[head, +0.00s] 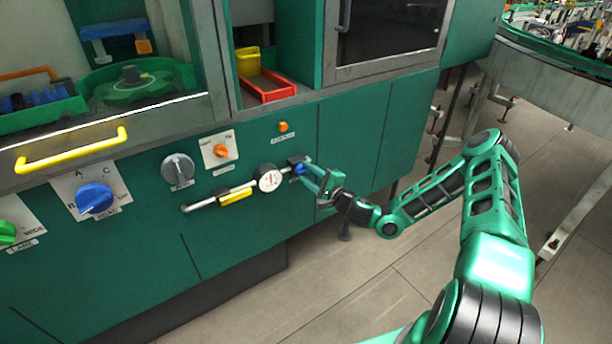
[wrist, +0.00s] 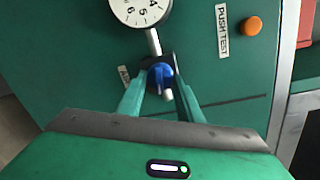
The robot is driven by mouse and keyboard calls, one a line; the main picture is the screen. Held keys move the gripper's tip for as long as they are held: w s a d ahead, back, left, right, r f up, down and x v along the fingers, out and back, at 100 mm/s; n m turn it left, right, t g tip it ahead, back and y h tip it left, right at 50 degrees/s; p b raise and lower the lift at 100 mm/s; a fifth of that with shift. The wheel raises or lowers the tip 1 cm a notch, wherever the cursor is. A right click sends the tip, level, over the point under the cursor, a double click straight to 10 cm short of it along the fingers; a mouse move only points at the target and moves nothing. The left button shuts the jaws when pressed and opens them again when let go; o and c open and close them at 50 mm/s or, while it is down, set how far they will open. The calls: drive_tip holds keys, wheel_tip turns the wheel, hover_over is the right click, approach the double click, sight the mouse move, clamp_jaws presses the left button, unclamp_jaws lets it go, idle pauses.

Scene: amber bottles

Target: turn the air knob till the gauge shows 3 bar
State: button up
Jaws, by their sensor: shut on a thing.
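The blue air knob (wrist: 160,75) sits on a dark fitting at the end of a pipe on the green machine front. My gripper (wrist: 160,88) is shut on the knob, with a finger on each side of it. The round white gauge (head: 269,178) is just left of the knob. In the wrist view the gauge (wrist: 140,8) is cut off at the top; numerals 4, 5 and 6 show. I cannot make out the needle reading.
An orange push-test button (head: 283,127) is above the knob. A grey dial (head: 178,168), an orange switch (head: 221,151) and a blue selector (head: 94,199) are to the left. A yellow handle (head: 235,196) lies along the pipe. The floor in front is clear.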

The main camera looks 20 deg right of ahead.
drive_tip(key=shift+f, duration=0.1)
drive_tip(key=o, duration=1)
drive_tip(key=shift+s, duration=0.1)
drive_tip(key=v, duration=1)
drive_tip(key=shift+s+d, duration=0.2)
